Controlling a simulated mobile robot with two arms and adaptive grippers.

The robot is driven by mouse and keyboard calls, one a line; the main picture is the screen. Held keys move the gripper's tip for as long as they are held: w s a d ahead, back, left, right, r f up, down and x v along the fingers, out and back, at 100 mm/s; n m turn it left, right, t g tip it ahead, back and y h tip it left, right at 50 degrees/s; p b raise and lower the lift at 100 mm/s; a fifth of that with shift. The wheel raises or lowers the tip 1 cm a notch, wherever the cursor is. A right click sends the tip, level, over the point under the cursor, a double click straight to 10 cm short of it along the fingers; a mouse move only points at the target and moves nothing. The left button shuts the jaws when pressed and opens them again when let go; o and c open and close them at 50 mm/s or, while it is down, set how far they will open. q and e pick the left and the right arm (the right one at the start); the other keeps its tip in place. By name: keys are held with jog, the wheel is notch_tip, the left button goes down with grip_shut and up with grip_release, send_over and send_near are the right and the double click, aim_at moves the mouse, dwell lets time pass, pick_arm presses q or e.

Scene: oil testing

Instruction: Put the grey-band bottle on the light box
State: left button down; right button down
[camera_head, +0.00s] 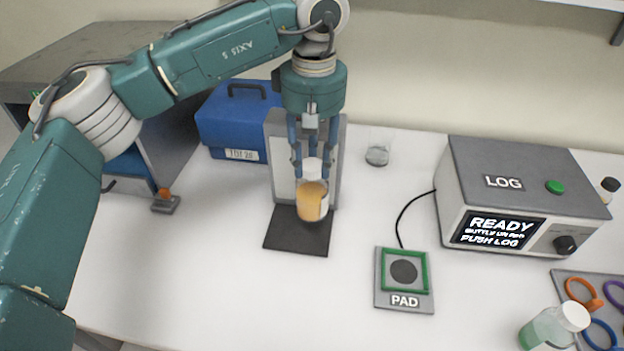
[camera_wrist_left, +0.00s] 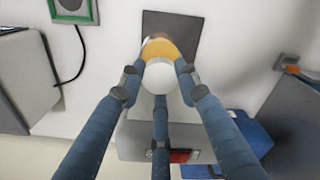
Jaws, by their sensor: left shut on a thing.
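My left gripper (camera_head: 312,165) is shut on the white cap of a bottle (camera_head: 312,203) with amber liquid and a pale label at its right side. I cannot make out a grey band on it. The bottle is upright in front of the white panel of the light box (camera_head: 282,184), over its dark base plate (camera_head: 298,240). I cannot tell whether its bottom touches the plate. In the left wrist view the fingers (camera_wrist_left: 160,82) surround the cap, with the amber body (camera_wrist_left: 160,48) beyond it and the dark plate (camera_wrist_left: 182,28) behind. My right gripper is not in view.
A blue case (camera_head: 225,125) stands behind, left of the light box. The PAD (camera_head: 404,300), LOG box (camera_head: 520,180) and a green-liquid bottle (camera_head: 545,331) are further right. The white table between is clear.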

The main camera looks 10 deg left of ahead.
aim_at(312, 184)
pick_arm(q)
notch_tip(312, 184, down, 2)
jog(key=shift+f, duration=0.1)
notch_tip(312, 184, down, 3)
jog(key=shift+s+f+p, duration=0.1)
jog(key=shift+p, duration=0.6)
jog(key=shift+f, duration=0.45)
jog(key=c, duration=1.3)
grip_release()
jog(key=shift+o, duration=0.2)
notch_tip(312, 184, up, 12)
jog(key=b, duration=0.2)
jog(key=shift+s+d+b, duration=0.1)
jog(key=shift+b, duration=0.3)
